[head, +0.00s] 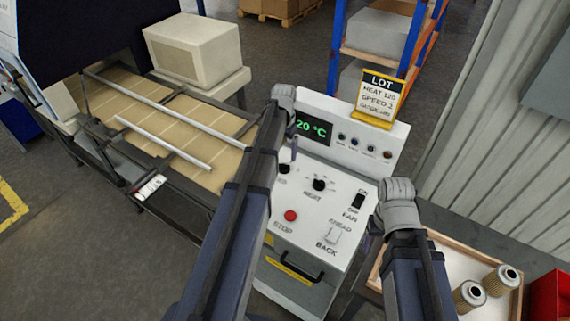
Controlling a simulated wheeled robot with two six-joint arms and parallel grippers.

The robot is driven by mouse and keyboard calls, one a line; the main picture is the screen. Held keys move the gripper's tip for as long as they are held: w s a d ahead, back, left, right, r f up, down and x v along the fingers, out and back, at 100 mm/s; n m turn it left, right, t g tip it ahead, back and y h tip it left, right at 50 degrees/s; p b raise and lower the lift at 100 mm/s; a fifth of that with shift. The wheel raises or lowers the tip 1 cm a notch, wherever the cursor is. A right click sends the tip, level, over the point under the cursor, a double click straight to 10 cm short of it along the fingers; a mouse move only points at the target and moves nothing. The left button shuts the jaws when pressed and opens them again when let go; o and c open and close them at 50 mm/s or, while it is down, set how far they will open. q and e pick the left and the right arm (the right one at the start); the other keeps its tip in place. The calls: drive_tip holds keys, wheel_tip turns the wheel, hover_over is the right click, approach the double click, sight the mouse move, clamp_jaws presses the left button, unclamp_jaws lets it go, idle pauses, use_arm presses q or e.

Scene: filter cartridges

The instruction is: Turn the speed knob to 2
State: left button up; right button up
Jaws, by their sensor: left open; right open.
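The white control panel (335,215) stands in the middle of the head view. A black knob (284,168) at its left is partly covered by my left arm. Its label and setting are hidden, so I cannot tell whether it is the speed knob. Another black knob (319,185), to its right, is marked HEAT. My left gripper (294,149) is open, pointing down above the panel near the left knob; its fingers are mostly hidden. My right gripper (375,223) is open at the panel's right edge, beside the fan switch, its fingers barely visible.
A yellow lot sign (381,97) reads HEAT 120, SPEED 2. A green display (312,129) shows "20 °C", partly covered. The panel has a red stop button (290,216), a fan switch (358,201) and an AHEAD/BACK switch (332,236). A wooden tray (431,314) holds filter cartridges.

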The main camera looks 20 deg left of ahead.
sight(284, 164)
use_arm(q)
wheel_tip(284, 164, down, 7)
drive_tip(key=b, duration=0.6)
drive_tip(key=shift+b, duration=0.3)
drive_tip(key=c, duration=1.4)
drive_tip(key=shift+o, duration=0.2)
drive_tip(key=shift+n, duration=0.3)
drive_tip(key=n, duration=0.5)
drive_tip(key=shift+n, duration=0.3)
drive_tip(key=n, duration=0.5)
drive_tip(key=shift+n, duration=0.4)
